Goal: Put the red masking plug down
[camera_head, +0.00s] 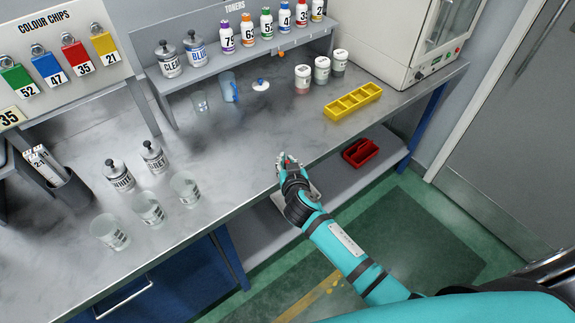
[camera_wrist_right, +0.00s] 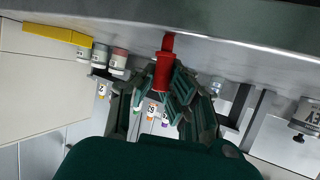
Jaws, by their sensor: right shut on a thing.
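My right gripper (camera_head: 287,167) is at the front edge of the grey bench top (camera_head: 262,138). It is shut on the red masking plug, of which only a small red bit shows (camera_head: 286,158) in the head view. In the right wrist view the red plug (camera_wrist_right: 163,68) stands out between the green fingers (camera_wrist_right: 175,88), its narrower end towards the bench surface (camera_wrist_right: 240,50). I cannot tell whether the plug touches the bench. The fingers hide part of the plug. My left gripper is not in view.
A yellow compartment tray (camera_head: 353,101) and several lidded jars (camera_head: 322,70) stand on the right of the bench. Clear cups (camera_head: 148,208) stand at the left. A red caddy (camera_head: 360,152) is on the lower shelf. The bench middle is mostly clear.

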